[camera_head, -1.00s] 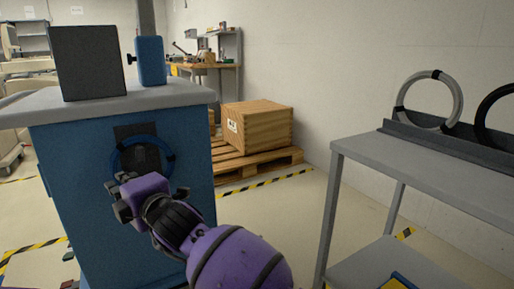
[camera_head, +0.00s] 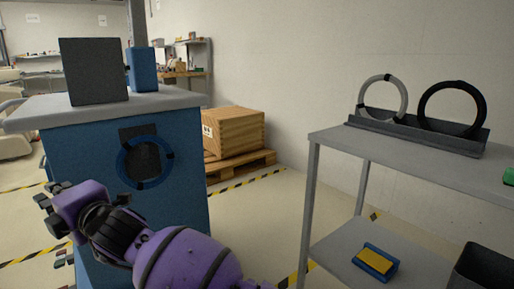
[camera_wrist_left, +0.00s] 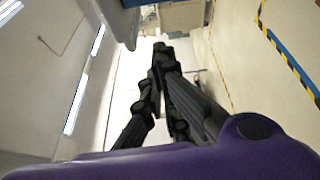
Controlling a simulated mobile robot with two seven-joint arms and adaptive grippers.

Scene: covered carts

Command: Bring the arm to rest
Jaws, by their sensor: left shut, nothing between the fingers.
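My left gripper (camera_head: 48,208) is at the lower left of the head view, at the end of my purple arm. It is left of and below the blue ring (camera_head: 121,166) on the front of the blue cart (camera_head: 187,150), apart from it in the picture. In the left wrist view the dark fingers (camera_wrist_left: 160,52) meet at their tips with nothing between them. My right gripper is in neither view.
A grey shelf cart (camera_head: 425,160) on the right carries a grey ring (camera_head: 361,98) and a black ring (camera_head: 423,104) upright in a rack. A wooden crate (camera_head: 240,132) sits on a pallet behind. Open floor lies between the carts.

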